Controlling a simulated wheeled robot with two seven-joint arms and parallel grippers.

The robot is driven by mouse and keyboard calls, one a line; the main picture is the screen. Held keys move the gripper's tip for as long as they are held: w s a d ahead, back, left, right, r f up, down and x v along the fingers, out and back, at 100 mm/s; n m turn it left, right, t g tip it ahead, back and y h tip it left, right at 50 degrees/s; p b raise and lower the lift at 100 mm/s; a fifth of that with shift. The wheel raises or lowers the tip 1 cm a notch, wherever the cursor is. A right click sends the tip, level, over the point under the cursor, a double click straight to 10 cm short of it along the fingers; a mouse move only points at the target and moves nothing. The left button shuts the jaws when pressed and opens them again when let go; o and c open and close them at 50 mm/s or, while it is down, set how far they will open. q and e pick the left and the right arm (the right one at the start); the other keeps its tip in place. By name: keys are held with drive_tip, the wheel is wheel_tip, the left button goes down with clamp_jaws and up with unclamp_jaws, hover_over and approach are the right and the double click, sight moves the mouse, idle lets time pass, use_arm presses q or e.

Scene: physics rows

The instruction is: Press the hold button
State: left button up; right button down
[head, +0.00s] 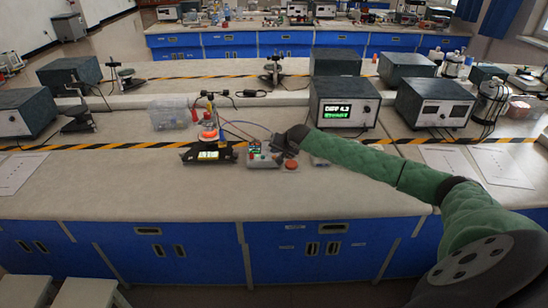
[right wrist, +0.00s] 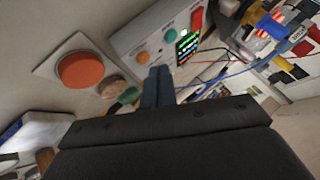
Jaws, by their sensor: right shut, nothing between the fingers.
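A small light-grey control box (head: 262,160) sits on the bench at the middle. I cannot read which button is marked hold. My right gripper (right wrist: 158,85) is shut and empty, close to the box's edge; contact cannot be told. My left gripper is out of view.
A black device with a lit display (head: 208,153) and wires stands left of the box. A clear bin (head: 170,116) is behind it. A power supply (head: 344,104) with a green display stands behind my right arm.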

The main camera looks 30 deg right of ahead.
drive_tip(key=shift+f, duration=0.1)
idle(0.3)
drive_tip(key=shift+f, duration=0.25)
idle(0.4)
